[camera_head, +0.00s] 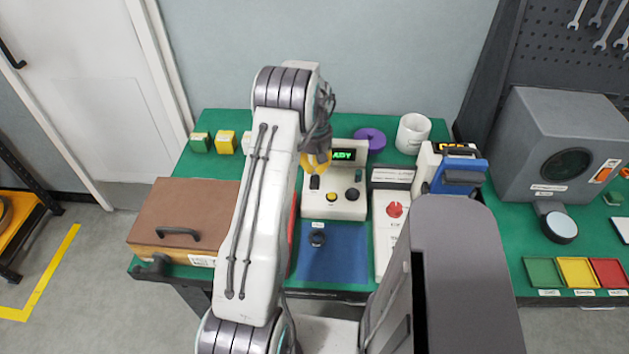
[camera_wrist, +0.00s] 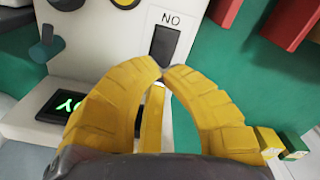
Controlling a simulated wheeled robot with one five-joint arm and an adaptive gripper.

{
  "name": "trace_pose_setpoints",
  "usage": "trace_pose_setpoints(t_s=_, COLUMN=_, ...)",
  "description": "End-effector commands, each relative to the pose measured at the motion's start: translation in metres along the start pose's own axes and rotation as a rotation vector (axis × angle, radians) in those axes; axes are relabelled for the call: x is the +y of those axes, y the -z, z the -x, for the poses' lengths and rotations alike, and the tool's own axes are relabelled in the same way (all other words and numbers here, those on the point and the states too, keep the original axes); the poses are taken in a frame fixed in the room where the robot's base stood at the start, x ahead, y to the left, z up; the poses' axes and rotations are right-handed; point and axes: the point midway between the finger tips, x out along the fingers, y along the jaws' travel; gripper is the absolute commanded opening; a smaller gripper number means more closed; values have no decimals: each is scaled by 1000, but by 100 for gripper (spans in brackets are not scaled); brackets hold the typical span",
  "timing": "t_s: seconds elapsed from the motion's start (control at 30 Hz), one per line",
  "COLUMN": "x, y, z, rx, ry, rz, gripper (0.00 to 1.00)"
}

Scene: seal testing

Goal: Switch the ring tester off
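The ring tester (camera_head: 350,184) is a white device on the green table in the head view, with a lit green display (camera_head: 343,155) ending in "ADY". The wrist view shows the tester's white panel from close up, with a black switch (camera_wrist: 164,46) beside a label (camera_wrist: 171,19) that reads "ON" upside down. My gripper (camera_wrist: 162,70) has yellow fingers whose tips meet just short of the switch, with nothing seen between them. I cannot tell whether they touch it. In the head view my gripper (camera_head: 316,166) is over the tester's left side, and my arm hides part of the table.
A blue mat (camera_head: 335,262) lies in front of the tester. A purple ring (camera_head: 370,138) and a white mug (camera_head: 413,134) stand behind it. A white unit with a red knob (camera_head: 394,210) is close on the right. A brown-lidded box (camera_head: 180,212) is on the left.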

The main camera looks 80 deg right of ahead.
Motion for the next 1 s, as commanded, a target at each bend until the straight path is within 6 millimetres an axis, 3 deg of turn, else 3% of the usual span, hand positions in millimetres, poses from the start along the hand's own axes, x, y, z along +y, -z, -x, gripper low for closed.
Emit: trace_pose_setpoints(t_s=1.0, x=0, y=0, z=-14, rx=0, ry=0, rz=0, gripper=0)
